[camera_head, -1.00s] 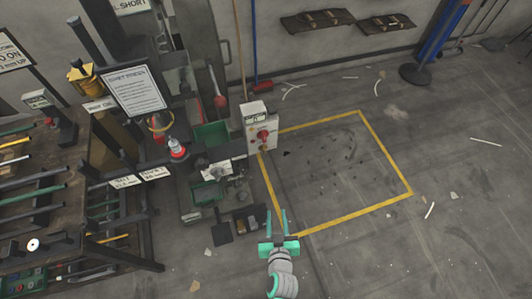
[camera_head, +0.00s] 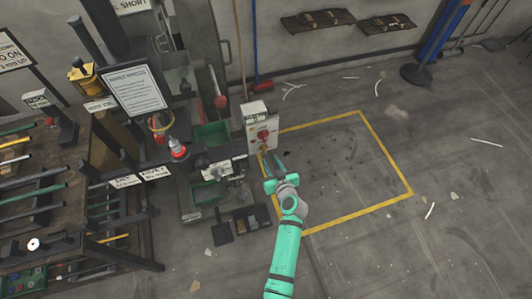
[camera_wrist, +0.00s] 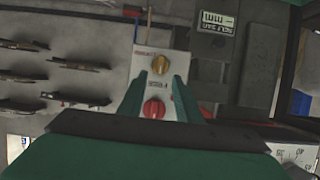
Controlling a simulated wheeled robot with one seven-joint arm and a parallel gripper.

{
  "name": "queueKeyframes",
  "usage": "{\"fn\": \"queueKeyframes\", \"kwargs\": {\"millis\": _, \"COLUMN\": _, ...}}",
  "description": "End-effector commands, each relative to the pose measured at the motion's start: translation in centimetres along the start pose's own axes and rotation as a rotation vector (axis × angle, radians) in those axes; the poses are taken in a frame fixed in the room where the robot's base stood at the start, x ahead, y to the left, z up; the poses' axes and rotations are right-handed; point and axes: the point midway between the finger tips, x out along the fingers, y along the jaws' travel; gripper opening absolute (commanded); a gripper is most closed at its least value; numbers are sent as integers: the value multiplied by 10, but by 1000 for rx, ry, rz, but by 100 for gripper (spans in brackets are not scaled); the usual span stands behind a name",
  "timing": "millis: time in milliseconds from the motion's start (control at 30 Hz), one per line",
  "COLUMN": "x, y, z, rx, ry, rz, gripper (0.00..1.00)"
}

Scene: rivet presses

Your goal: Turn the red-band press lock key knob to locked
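A pale control box (camera_head: 257,128) stands at the press beside the yellow floor outline. It carries a red knob (camera_head: 263,134) on its front. In the wrist view, the box face (camera_wrist: 146,70) shows a yellow knob (camera_wrist: 158,57) above and the red knob (camera_wrist: 154,107) below, with small labels between. I cannot read these labels or tell which way the yellow knob is set. My gripper (camera_head: 274,159) is just in front of the box's lower part. In the wrist view, my gripper (camera_wrist: 159,82) is open, its fingers either side of the knobs' column, holding nothing.
A press with a red-ringed part (camera_head: 178,150) and green bins (camera_head: 210,134) stands left of the box. A workbench with rods (camera_head: 35,180) is further left. The floor inside the yellow outline (camera_head: 360,212) is clear.

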Motion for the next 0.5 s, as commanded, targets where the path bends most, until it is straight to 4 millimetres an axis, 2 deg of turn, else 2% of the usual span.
{"fn": "queueKeyframes", "kwargs": {"millis": 100, "x": 23, "y": 0, "z": -1, "rx": 0, "ry": 0, "rz": -2, "gripper": 31}}
{"fn": "queueKeyframes", "kwargs": {"millis": 300, "x": 55, "y": -2, "z": -1, "rx": 1, "ry": 0, "rz": -2, "gripper": 31}}
{"fn": "queueKeyframes", "kwargs": {"millis": 500, "x": 71, "y": 0, "z": 0, "rx": 1, "ry": 0, "rz": 0, "gripper": 31}}
